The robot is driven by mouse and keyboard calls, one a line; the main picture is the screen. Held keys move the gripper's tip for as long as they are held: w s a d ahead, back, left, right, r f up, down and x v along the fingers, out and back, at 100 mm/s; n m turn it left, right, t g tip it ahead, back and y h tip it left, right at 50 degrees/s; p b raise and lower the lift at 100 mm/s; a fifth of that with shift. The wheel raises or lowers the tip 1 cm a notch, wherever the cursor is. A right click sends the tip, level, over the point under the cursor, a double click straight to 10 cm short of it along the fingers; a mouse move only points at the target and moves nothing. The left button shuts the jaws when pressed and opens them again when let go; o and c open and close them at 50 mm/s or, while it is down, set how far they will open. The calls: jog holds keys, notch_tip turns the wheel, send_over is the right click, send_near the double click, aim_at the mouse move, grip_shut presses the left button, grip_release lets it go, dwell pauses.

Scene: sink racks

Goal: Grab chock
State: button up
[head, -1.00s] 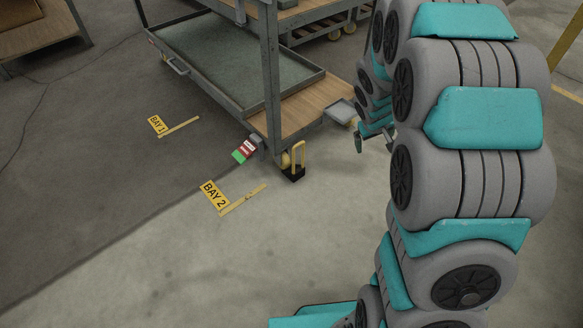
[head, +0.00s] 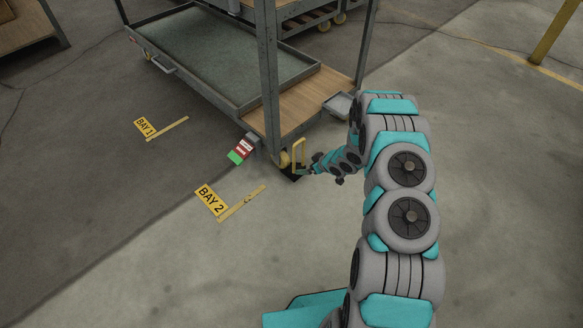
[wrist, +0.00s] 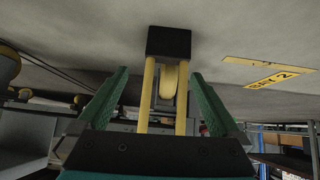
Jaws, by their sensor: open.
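The chock has a black block base and a yellow loop handle (head: 299,152). It stands on the floor against the yellow caster of the cart's near corner. In the wrist view its black base (wrist: 169,42) is at the top centre, and its two yellow handle bars (wrist: 149,95) run down between my fingers. My gripper (head: 311,166) is at the chock's right side in the head view. In the wrist view my gripper (wrist: 157,92) is open, its green fingers on either side of the handle, with gaps visible. Part of the base is hidden behind my gripper in the head view.
The grey cart (head: 272,80) with a wooden lower deck (head: 310,100) rises above the chock. Floor signs BAY 1 (head: 145,127) and BAY 2 (head: 211,199) lie left. The front floor is clear.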

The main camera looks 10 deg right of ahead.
aim_at(297, 168)
jog(key=shift+s+a+f+y, duration=0.1)
jog(key=shift+a+f+y, duration=0.2)
jog(key=shift+a+f, duration=0.5)
jog(key=shift+f, duration=0.15)
jog(key=shift+w+x, duration=0.15)
jog(key=shift+x, duration=1.7)
jog(key=shift+w+x, duration=0.15)
jog(key=shift+x, duration=1.65)
jog(key=shift+r, duration=0.15)
jog(key=shift+r, duration=0.1)
grip_shut()
